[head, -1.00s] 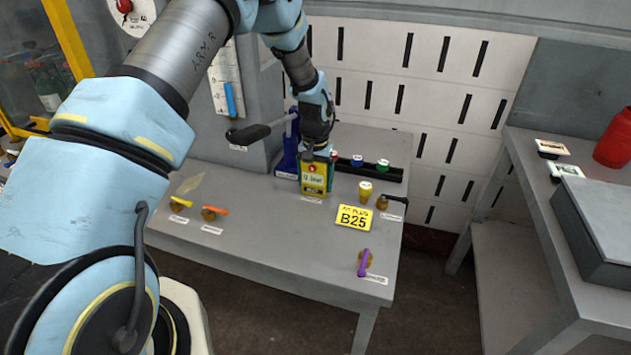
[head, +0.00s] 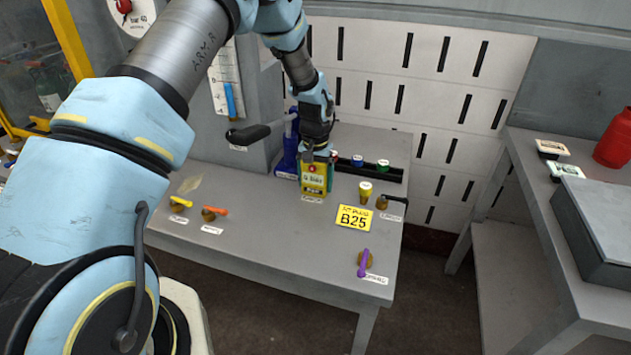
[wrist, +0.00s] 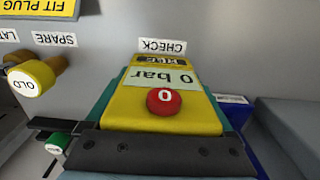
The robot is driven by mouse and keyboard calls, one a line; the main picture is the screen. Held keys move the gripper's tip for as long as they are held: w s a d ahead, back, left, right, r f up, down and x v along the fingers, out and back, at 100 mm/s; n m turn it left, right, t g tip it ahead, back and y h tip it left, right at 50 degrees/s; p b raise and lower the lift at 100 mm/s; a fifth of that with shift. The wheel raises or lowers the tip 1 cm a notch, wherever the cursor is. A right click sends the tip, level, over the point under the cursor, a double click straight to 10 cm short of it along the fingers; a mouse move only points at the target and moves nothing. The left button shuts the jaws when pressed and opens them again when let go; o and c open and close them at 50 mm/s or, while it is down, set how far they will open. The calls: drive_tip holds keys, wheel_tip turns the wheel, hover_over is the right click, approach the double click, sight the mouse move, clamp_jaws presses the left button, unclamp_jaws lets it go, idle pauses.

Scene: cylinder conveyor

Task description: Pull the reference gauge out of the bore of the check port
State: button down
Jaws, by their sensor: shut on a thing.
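My gripper (head: 317,155) is right above the block's top, pointing down. In the wrist view my gripper's dark jaw bar (wrist: 155,152) runs across the top edge of the block. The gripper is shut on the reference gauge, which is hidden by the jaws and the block. I cannot tell how deep the gauge sits in the bore.
A blue stand (head: 288,157) is close behind and left. A black rack (head: 375,171) with coloured caps stands behind right. The front middle of the table (head: 280,235) is clear.

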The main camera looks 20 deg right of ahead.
sight(316, 172)
drive_tip(key=shift+r, duration=0.25)
drive_tip(key=shift+r, duration=0.4)
drive_tip(key=shift+r+p, duration=0.15)
drive_tip(key=shift+p, duration=0.15)
drive_tip(key=shift+r, duration=0.3)
drive_tip(key=shift+r, duration=0.15)
drive_tip(key=shift+r+p, duration=0.3)
drive_tip(key=shift+p, duration=0.05)
drive_tip(key=shift+r, duration=0.1)
drive_tip(key=shift+r+p, duration=2.15)
drive_tip(key=shift+r, duration=1.5)
